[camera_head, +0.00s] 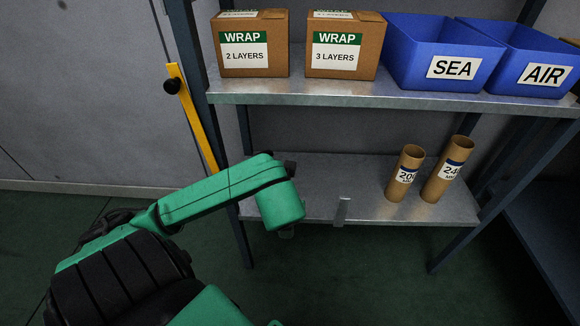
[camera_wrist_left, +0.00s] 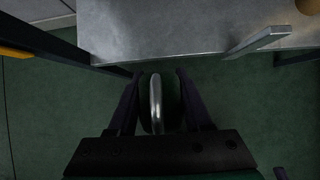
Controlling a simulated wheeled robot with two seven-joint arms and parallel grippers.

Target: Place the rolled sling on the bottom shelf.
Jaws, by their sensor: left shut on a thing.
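My left gripper (camera_wrist_left: 160,76) is shut on a dark, rounded thing with a shiny silver band, which I take to be the rolled sling (camera_wrist_left: 156,105). In the head view the green wrist of my left arm hides the fingers and nearly all of the held thing. The bottom shelf (camera_head: 315,180) is a grey metal board, and its front edge also shows in the left wrist view (camera_wrist_left: 180,35). The gripper is in front of that edge, with green floor visible around the fingers. My right gripper is not in view.
A small upright divider (camera_head: 342,211) stands at the shelf's front edge. Two cardboard tubes (camera_head: 405,172) stand right of it; the shelf left of it looks bare. The upper shelf (camera_head: 300,91) holds WRAP boxes and blue bins. A yellow bar (camera_head: 192,118) is beside the left post.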

